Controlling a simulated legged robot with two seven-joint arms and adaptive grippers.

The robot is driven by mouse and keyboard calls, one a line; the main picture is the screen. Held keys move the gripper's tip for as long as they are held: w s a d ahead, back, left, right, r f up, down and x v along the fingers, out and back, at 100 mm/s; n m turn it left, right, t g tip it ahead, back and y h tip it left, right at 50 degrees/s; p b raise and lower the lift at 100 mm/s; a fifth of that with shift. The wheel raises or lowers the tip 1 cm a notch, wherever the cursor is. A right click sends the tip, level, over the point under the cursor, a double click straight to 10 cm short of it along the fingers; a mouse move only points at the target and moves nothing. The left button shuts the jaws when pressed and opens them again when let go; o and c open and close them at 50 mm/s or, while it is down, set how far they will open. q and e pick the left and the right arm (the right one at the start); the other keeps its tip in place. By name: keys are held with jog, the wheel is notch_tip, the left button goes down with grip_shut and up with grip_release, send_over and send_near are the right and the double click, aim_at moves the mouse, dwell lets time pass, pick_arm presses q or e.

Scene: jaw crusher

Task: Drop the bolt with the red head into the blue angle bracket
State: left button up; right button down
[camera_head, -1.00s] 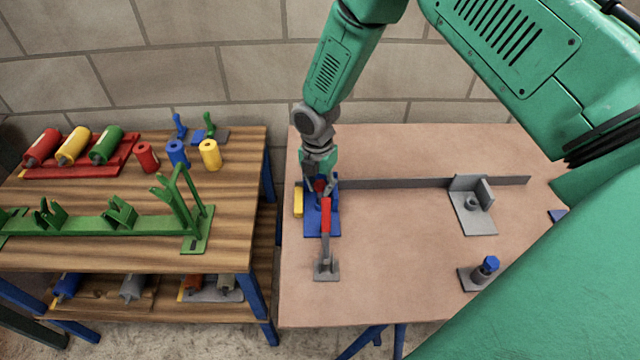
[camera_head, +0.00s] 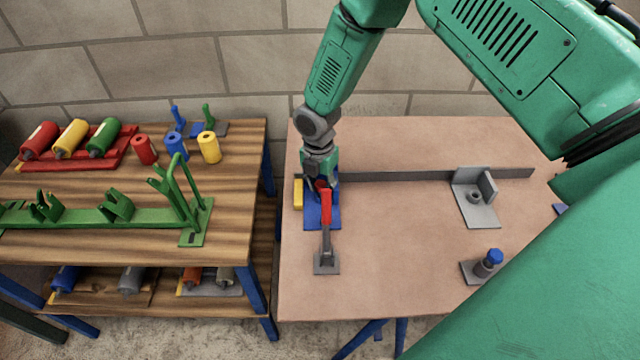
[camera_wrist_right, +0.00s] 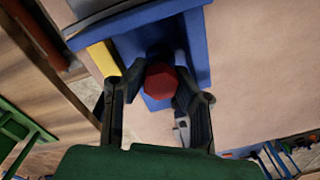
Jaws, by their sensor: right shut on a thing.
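The blue angle bracket (camera_head: 313,220) lies on the left part of the right-hand table, beside a yellow block (camera_head: 298,192). My right gripper (camera_head: 321,188) is over it, and its fingers are shut on the bolt with the red head. In the right wrist view the red hexagonal head (camera_wrist_right: 162,82) sits between the two fingertips (camera_wrist_right: 160,88), with the blue bracket (camera_wrist_right: 200,45) around and behind it. The bolt's shank is hidden, so I cannot tell how far it is in the bracket. My left gripper is not in view.
A red-handled clamp (camera_head: 326,262) stands just in front of the blue bracket. A grey rail (camera_head: 400,175) runs behind it to a grey bracket (camera_head: 478,210). A blue-headed bolt (camera_head: 490,262) stands front right. The table's middle is clear.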

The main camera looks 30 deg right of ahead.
jog(key=shift+f+b, duration=0.35)
jog(key=shift+f, duration=0.3)
jog(key=c, duration=1.3)
grip_release()
jog(key=shift+o, duration=0.2)
jog(key=shift+s, duration=0.1)
jog(key=shift+d+r, duration=0.1)
jog(key=shift+r, duration=0.1)
jog(key=r, duration=1)
jog(key=shift+w+a+r, duration=0.2)
jog(key=shift+w, duration=0.15)
jog(key=shift+a+r, duration=0.2)
jog(key=shift+r, duration=0.45)
